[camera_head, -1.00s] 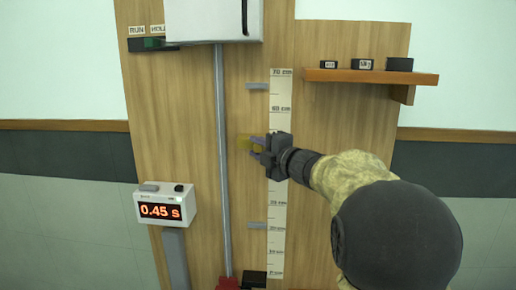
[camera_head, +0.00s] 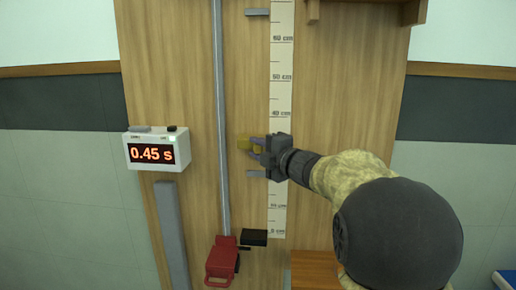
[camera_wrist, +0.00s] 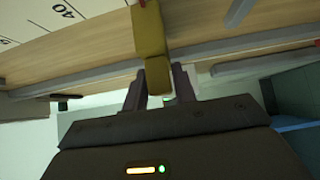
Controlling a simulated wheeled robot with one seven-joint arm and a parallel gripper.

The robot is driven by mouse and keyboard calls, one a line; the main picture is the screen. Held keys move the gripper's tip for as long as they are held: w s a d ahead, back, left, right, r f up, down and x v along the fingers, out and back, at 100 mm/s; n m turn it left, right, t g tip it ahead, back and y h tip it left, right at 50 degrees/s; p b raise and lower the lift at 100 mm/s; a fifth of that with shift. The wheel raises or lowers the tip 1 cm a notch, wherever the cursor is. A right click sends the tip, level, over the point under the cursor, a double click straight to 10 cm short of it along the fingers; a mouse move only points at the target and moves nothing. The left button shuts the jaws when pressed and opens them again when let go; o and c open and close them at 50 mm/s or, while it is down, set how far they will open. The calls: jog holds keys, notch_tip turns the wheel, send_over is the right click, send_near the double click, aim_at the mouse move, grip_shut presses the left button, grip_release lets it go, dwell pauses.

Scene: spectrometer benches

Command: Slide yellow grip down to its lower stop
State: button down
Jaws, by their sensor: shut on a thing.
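The yellow grip (camera_head: 244,142) is a small block in front of the wooden board, just left of the white centimetre scale (camera_head: 281,60). My gripper (camera_head: 257,147) is shut on it, reaching in from the right. In the wrist view the yellow grip (camera_wrist: 150,35) lies between the dark fingers of my gripper (camera_wrist: 158,78). The lower stop (camera_head: 256,174), a short grey peg, is a little below the grip, with a visible gap between them. The upper stop (camera_head: 257,12) is a similar peg far above.
A grey vertical rod (camera_head: 220,110) runs left of the grip, down to a red block (camera_head: 222,262). A black block (camera_head: 254,237) sits low on the board. A timer box (camera_head: 156,150) reading 0.45 s is at left. A wooden shelf piece (camera_head: 315,268) is at lower right.

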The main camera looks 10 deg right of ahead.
notch_tip(320, 180, down, 9)
jog(key=b, duration=0.7)
jog(key=shift+f, duration=0.15)
jog(key=c, duration=1.3)
grip_release()
jog(key=shift+d, duration=0.1)
jog(key=shift+o, duration=0.3)
jog(key=shift+r, duration=0.2)
jog(key=b+v, duration=0.1)
jog(key=v, duration=1.6)
jog(key=shift+s, duration=0.25)
